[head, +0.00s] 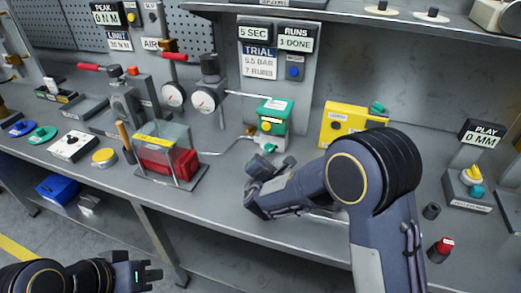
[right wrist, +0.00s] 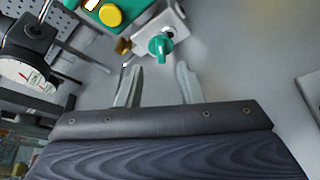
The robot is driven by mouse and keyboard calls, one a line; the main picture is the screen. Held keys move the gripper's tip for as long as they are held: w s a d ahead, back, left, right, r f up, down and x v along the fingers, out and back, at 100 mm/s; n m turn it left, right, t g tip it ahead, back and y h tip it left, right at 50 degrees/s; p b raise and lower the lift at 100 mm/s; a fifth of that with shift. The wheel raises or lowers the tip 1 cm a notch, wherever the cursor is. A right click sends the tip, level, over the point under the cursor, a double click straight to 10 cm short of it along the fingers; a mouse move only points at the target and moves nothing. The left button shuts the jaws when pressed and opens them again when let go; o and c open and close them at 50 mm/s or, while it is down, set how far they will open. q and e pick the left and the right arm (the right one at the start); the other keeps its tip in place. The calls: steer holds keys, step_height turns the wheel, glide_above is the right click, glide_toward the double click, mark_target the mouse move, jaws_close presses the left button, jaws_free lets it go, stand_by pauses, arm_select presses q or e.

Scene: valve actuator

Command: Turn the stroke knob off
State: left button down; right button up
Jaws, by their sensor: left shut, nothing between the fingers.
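A small teal knob (head: 269,147) sits on a pale block just in front of the green box (head: 274,115). No label reading "stroke" is legible, so I cannot confirm which knob that is. The teal knob (right wrist: 160,45) shows large in the right wrist view, just beyond the fingertips and between their lines. My right gripper (head: 262,166) is close to it on the near side; its two fingers (right wrist: 158,72) are apart, with nothing between them. My left gripper (head: 155,273) is shut and empty, low at the bottom left, away from the bench.
A yellow box (head: 350,122) with a teal knob stands to the right. Pressure gauges (head: 205,101) and a clear guard over a red block (head: 168,158) stand left.

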mark_target(270, 150)
steer(key=p+x, duration=0.1)
steer(key=x, duration=0.6)
steer(key=shift+w+f+p, duration=0.1)
steer(key=shift+p, duration=0.2)
steer(key=shift+c, duration=0.4)
